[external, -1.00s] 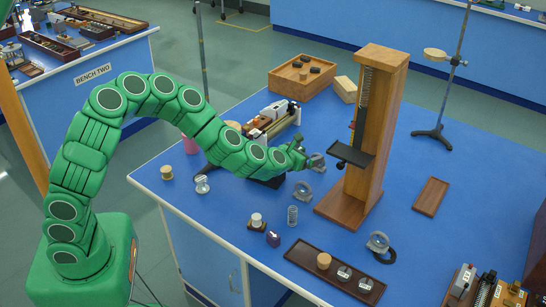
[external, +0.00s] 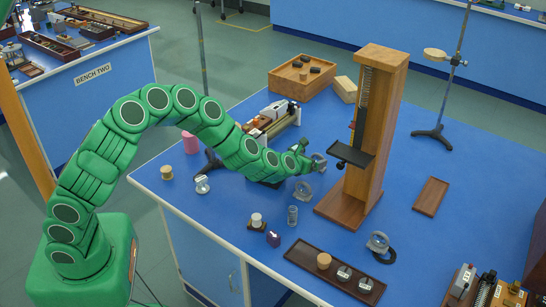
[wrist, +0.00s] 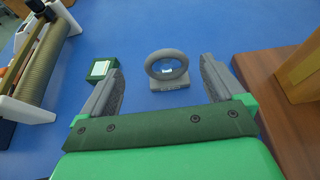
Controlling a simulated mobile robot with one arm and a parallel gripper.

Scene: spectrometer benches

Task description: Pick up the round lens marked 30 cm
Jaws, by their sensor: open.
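A round lens (wrist: 167,70) in a grey ring mount stands upright on a small grey base in the wrist view. Its base carries a mark too small to read. In the external view a ring-mounted lens (external: 319,160) stands just beyond my gripper (external: 307,160), left of the wooden stand. My gripper (wrist: 160,66) is open and empty, with the lens ahead between its fingers and apart from them.
A tall wooden stand (external: 378,130) is close to the right of my gripper; its base (wrist: 280,92) shows in the wrist view. A coil instrument (wrist: 45,60) and a green block (wrist: 102,69) lie left.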

